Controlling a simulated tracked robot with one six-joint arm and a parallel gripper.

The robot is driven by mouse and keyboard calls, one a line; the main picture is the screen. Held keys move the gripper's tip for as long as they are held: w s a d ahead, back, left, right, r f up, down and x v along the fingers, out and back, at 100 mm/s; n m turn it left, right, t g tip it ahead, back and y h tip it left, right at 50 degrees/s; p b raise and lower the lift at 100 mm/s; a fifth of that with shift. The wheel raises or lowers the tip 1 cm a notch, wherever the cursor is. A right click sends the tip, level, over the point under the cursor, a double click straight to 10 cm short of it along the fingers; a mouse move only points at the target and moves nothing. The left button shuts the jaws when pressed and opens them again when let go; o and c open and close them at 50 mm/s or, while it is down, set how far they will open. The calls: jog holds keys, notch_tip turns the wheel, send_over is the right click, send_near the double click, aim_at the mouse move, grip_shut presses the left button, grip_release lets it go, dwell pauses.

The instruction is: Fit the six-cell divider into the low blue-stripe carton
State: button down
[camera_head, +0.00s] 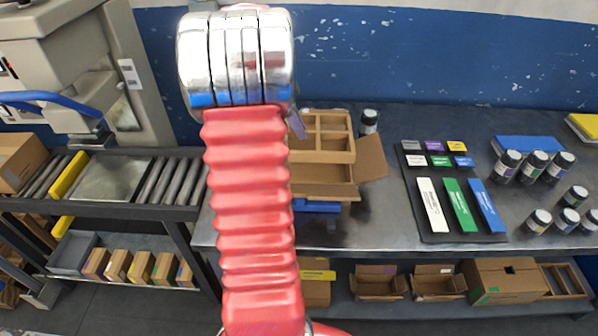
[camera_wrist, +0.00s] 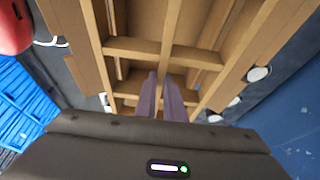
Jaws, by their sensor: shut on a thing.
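The six-cell divider (camera_head: 327,133) is tan card and shows right of my raised red arm in the head view. Its crossing walls (camera_wrist: 170,50) fill the upper middle of the wrist view. The open tan carton (camera_head: 322,190) is below and around it on the bench, with a flap (camera_head: 371,157) spread to the right. My gripper (camera_wrist: 165,80) has purple-grey fingers close together, shut on a middle wall of the divider. In the head view my arm hides most of the gripper and the divider's left side. I cannot tell how deep the divider sits in the carton.
A blue ribbed thing (camera_wrist: 22,100) lies beside the carton. A dark bottle (camera_head: 369,122) stands close behind the carton's right side. A dark mat (camera_head: 466,238) with coloured boxes lies to the right, with several bottles beyond. A roller conveyor (camera_head: 172,180) is at left.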

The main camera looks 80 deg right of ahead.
notch_tip(320, 180, down, 11)
jog(key=shift+r, duration=0.1)
dwell(0.4)
jog(key=shift+f, duration=2.3)
jog(key=shift+f, duration=0.25)
jog(key=c, duration=1.8)
grip_release()
jog(key=shift+c, duration=0.2)
jog(key=shift+r, duration=0.1)
